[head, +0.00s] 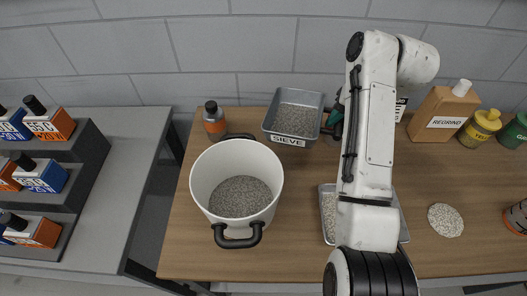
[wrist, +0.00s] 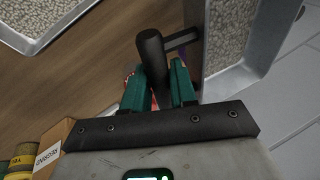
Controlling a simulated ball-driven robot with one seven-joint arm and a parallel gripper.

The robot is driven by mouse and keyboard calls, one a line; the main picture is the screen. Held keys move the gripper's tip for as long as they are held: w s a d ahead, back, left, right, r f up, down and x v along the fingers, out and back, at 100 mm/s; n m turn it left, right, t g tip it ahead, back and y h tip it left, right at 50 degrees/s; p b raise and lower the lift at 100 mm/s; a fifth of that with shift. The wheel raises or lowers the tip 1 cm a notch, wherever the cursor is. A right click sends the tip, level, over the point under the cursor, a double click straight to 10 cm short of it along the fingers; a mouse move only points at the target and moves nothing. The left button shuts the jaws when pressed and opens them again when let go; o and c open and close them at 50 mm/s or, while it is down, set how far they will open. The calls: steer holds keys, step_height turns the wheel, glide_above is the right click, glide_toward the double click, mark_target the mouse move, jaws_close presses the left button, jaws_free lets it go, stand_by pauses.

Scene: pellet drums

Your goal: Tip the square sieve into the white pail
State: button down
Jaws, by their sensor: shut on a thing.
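The square grey sieve (head: 318,128), labelled SIEVE and holding grey pellets, is at the back of the table, right of and behind the white pail (head: 272,177). In the wrist view the sieve's metal wall (wrist: 195,45) is at the right, with its dark handle (wrist: 150,48) sticking out. My gripper (head: 338,121) is at the sieve's right side. In the wrist view my gripper's green fingers (wrist: 160,82) are shut on that handle. The pail stands upright with grey pellets inside and dark handles front and back. I cannot tell whether the sieve touches the table.
A tray of pale pellets (head: 328,215) is partly hidden behind my arm. An orange bottle (head: 214,122) stands behind the pail. A REGRIND bottle (head: 440,115), yellow jar (head: 481,127) and green jar (head: 515,131) stand back right. A pellet pile (head: 445,220) lies right.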

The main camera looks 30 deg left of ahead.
mark_target(305, 120)
steer(key=a, duration=0.1)
steer(key=a+f, duration=0.1)
steer(key=shift+w+a+y, duration=0.1)
steer(key=shift+a+y, duration=0.2)
steer(key=shift+a, duration=0.05)
steer(key=shift+r, duration=0.1)
